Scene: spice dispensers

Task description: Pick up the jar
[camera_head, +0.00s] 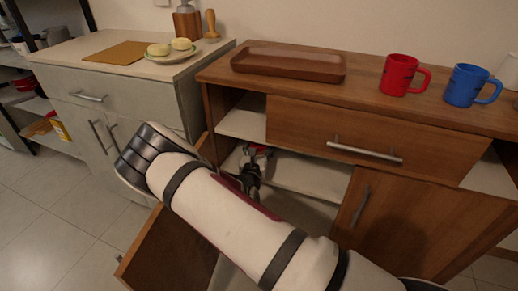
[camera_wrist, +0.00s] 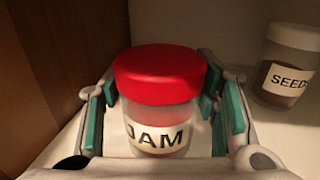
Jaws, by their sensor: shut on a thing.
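A clear jar labelled JAM (camera_wrist: 158,138) with a red lid stands upright in the middle of the wrist view. My gripper (camera_wrist: 163,105) has its teal-padded fingers on both sides of the jar and is shut on it. In the head view my gripper (camera_head: 254,158) is inside the open left part of the wooden cabinet, at the shelf. A little red shows there, but the jar is mostly hidden. I cannot tell whether the jar's base touches the shelf.
A jar labelled SEEDS (camera_wrist: 287,68) stands to the right. A brown cabinet wall (camera_wrist: 60,60) is close on the left. The cabinet's lower door (camera_head: 165,255) hangs open. A tray (camera_head: 290,65), a red mug (camera_head: 398,75) and a blue mug (camera_head: 463,86) stand on top.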

